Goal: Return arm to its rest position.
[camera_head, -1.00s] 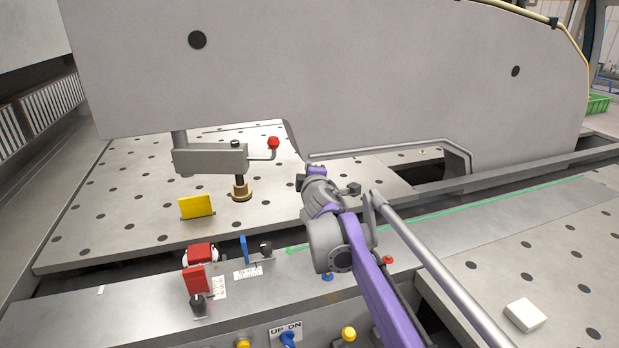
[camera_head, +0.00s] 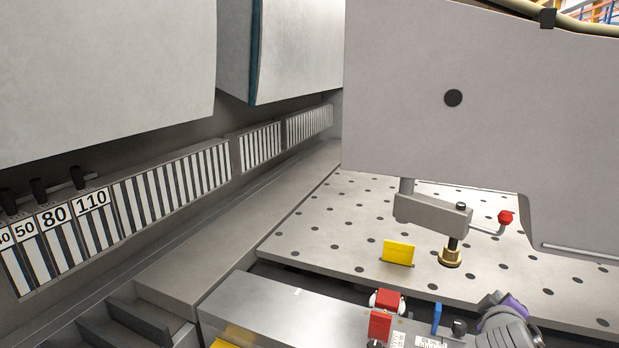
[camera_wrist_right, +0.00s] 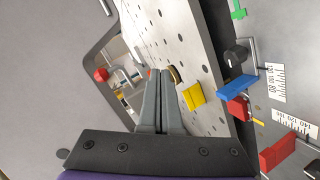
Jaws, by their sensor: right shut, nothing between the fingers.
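My right arm (camera_head: 508,327) shows at the lower right of the head view, beside the small blue stop (camera_head: 436,318). Only a grey and purple part of it is in the picture, and its fingers cannot be made out there. In the right wrist view my right gripper (camera_wrist_right: 159,73) has its two grey fingers together, with nothing between them. The fingers appear in front of the perforated table and the machine's side opening. My left gripper is in neither view.
A clamp arm with a red-knobbed lever (camera_head: 506,217) stands on the perforated table (camera_head: 330,235), near a yellow block (camera_head: 398,252). Red stops (camera_head: 380,325) sit on the front rail. A large grey machine body (camera_head: 480,110) overhangs the table. A numbered tool rack (camera_head: 90,220) runs along the left.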

